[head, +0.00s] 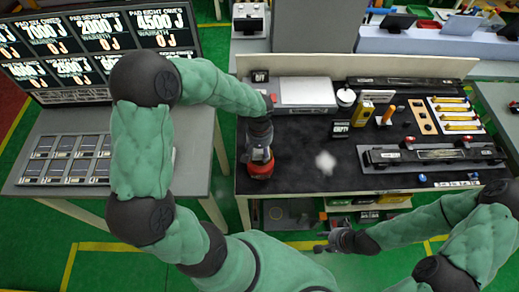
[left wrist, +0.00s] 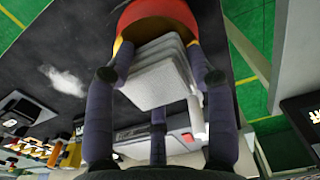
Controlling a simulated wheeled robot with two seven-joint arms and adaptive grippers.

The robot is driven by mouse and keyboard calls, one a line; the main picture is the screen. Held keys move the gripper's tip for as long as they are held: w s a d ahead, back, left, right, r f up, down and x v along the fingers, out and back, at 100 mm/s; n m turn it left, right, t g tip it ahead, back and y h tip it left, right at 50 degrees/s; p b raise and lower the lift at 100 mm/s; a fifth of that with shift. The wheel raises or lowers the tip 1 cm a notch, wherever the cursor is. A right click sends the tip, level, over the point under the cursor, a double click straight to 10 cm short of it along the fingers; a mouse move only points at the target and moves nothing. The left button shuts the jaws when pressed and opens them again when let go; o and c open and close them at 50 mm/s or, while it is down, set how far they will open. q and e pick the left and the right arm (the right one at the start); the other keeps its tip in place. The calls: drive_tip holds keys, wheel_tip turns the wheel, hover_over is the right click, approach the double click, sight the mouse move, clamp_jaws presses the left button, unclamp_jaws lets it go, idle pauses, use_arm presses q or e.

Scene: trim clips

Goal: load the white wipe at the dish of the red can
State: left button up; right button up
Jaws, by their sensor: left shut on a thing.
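The red can (head: 262,173) stands at the left front of the dark bench top. In the left wrist view its red body (left wrist: 155,14) and a yellowish rim show at the top. My left gripper (head: 260,152) is directly over the can, pointing down. In the left wrist view the gripper (left wrist: 160,85) is shut on the white wipe (left wrist: 158,72), a folded, layered pad between the fingers. The wipe's far edge meets the can's dish in the picture; whether it touches is unclear. My right gripper (head: 324,243) is open and empty in front of the bench.
A whitish patch (head: 325,163) lies on the bench top (head: 300,180) right of the can. Behind are a grey box (head: 306,92), a yellow bottle (head: 363,113) and a tray with yellow rods (head: 455,114). A long dark bar (head: 432,156) lies at right.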

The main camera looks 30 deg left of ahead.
use_arm(q)
drive_tip(key=shift+f+b, duration=0.5)
drive_tip(key=shift+f, duration=0.05)
idle(0.4)
drive_tip(key=shift+r, duration=0.2)
idle(0.4)
drive_tip(key=shift+r+p, duration=2.3)
drive_tip(key=shift+r, duration=1.1)
drive_tip(key=shift+s+f, duration=0.1)
